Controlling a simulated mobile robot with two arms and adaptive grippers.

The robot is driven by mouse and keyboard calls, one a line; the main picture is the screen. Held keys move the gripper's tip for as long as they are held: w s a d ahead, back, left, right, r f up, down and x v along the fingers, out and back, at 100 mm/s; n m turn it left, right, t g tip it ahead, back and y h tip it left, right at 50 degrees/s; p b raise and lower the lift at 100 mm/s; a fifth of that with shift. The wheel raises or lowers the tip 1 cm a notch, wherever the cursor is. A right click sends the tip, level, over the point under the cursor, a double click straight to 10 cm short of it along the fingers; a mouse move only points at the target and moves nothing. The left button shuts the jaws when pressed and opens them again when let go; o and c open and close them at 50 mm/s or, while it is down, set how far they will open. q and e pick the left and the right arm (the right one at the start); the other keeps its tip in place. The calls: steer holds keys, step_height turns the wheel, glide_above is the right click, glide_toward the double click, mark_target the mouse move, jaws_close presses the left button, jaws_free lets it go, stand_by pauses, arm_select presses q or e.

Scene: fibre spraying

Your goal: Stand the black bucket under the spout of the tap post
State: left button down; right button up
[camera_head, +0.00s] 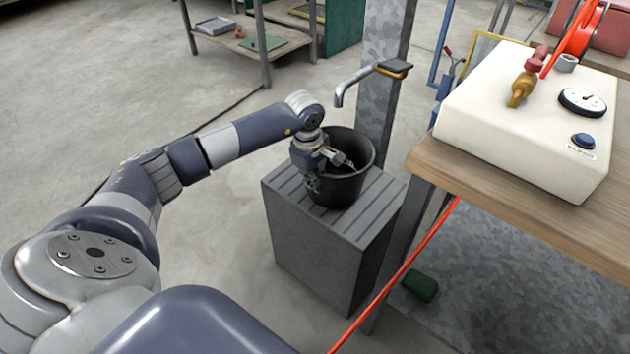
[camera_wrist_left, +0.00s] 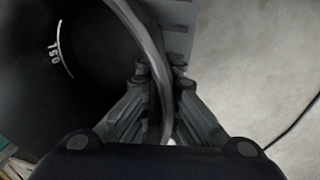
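The black bucket (camera_head: 345,190) stands upright on the slatted top of a grey stand (camera_head: 283,199). The bent metal spout (camera_head: 350,86) comes out of the tap post (camera_head: 382,85), and its end hangs above the bucket's far side. My left gripper (camera_head: 328,165) is at the bucket's near-left rim, one finger inside and one outside. In the left wrist view the fingertips (camera_wrist_left: 162,76) close on the curved rim of the bucket (camera_wrist_left: 150,45), with a white scale mark on its inner wall. Contact under the bucket is partly hidden. My right gripper is not in view.
A wooden bench (camera_head: 500,210) at right carries a white box (camera_head: 480,115) with a gauge and brass valve. A red hose (camera_head: 405,265) slants down past the stand. A low table (camera_head: 240,45) stands behind. The floor at left is clear apart from a cable.

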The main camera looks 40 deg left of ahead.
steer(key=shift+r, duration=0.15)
arm_select(q)
steer(key=c, duration=1.8)
jaws_free()
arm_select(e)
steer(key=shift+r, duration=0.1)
arm_select(q)
steer(key=shift+r, duration=0.4)
step_height(320, 180, up, 11)
steer(key=s+p, duration=0.1)
steer(key=shift+s+p, duration=0.4)
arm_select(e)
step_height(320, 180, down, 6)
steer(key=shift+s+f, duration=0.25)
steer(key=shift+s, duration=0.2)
arm_select(q)
steer(key=shift+a, duration=0.1)
